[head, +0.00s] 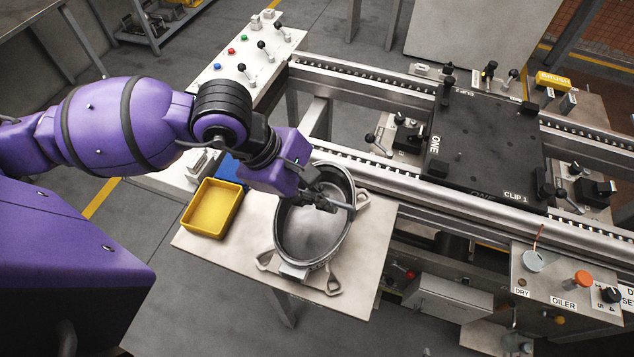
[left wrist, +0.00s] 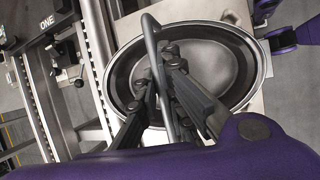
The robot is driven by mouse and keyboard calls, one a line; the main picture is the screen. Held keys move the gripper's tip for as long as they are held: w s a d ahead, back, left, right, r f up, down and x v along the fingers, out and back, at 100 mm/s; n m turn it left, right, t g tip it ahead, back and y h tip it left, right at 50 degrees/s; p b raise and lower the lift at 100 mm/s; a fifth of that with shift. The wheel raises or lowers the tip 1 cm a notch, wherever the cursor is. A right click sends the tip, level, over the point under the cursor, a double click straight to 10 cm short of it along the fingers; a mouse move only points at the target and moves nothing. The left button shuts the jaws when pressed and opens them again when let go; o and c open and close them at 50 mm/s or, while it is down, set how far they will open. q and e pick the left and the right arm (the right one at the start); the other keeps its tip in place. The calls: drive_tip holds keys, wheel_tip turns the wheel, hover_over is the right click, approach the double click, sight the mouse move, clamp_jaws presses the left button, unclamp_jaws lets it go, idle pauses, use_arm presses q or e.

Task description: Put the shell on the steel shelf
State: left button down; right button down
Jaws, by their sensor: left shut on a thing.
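The shell (head: 308,240) is a round, open grey metal bowl with a dark inner wall and a bar handle across its top. It is over a pale flat shelf (head: 362,262); I cannot tell whether it rests there or hangs just above. My left gripper (head: 328,198) is above the shell's opening, shut on the handle. In the left wrist view, the fingers (left wrist: 176,100) close around the grey handle bar (left wrist: 153,50), with the shell's rim (left wrist: 262,75) below.
A yellow tray (head: 212,208) and a blue bin (head: 232,168) stand left of the shell. Triangular metal loops (head: 333,284) lie around its base. A roller conveyor with a black pallet (head: 485,150) is to the right. A lever panel (head: 245,62) stands behind.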

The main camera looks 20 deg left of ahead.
use_arm(q)
drive_tip(key=shift+f, duration=0.65)
drive_tip(key=shift+d, duration=0.1)
drive_tip(key=shift+d+r, duration=0.1)
drive_tip(key=shift+r, duration=0.05)
drive_tip(key=c, duration=2.3)
unclamp_jaws()
drive_tip(key=shift+s+f, duration=0.15)
drive_tip(key=shift+f, duration=0.05)
drive_tip(key=o, duration=0.4)
drive_tip(key=shift+o, duration=0.2)
use_arm(e)
drive_tip(key=shift+w+d+f, duration=0.1)
drive_tip(key=shift+w+d, duration=0.05)
drive_tip(key=shift+w, duration=0.25)
